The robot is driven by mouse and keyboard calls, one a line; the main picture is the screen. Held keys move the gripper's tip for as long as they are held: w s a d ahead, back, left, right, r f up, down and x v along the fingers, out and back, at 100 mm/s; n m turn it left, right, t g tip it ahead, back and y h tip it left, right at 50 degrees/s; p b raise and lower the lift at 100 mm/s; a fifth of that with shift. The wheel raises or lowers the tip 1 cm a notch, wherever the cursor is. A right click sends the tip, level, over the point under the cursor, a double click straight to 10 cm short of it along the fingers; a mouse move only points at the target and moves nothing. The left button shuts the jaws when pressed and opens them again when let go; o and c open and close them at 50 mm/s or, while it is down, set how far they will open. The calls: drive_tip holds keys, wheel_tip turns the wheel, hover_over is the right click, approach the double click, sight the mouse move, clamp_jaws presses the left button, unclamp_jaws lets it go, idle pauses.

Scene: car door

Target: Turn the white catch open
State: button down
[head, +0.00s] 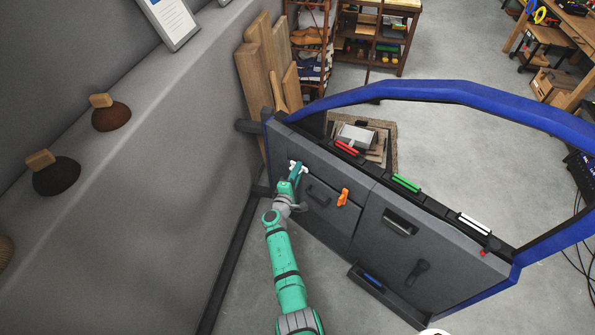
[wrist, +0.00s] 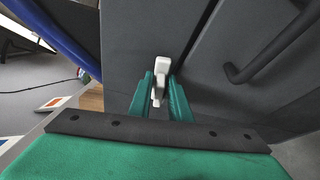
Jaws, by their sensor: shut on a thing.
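The white catch (wrist: 161,68) is on the dark grey door panel (wrist: 130,40), between the fingers of my gripper (wrist: 160,98) in the wrist view. My gripper is shut on it, with one green finger on each side. In the head view, the white catch (head: 298,166) shows at the panel's upper left, just beyond my gripper (head: 293,177). The fingers partly hide the catch there, and its exact angle is hard to tell.
A dark pull handle (wrist: 275,45) is to the right of my gripper in the wrist view. In the head view an orange catch (head: 343,197) and a recessed handle (head: 400,222) lie further right on the door. A grey wall (head: 150,190) stands to the left.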

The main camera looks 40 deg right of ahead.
drive_tip(key=shift+f+m+t+h, duration=0.15)
drive_tip(key=shift+m+t+h, duration=0.2)
drive_tip(key=shift+m, duration=0.45)
drive_tip(key=c, duration=1.8)
unclamp_jaws()
drive_tip(key=shift+s, duration=0.1)
drive_tip(key=shift+c, duration=0.2)
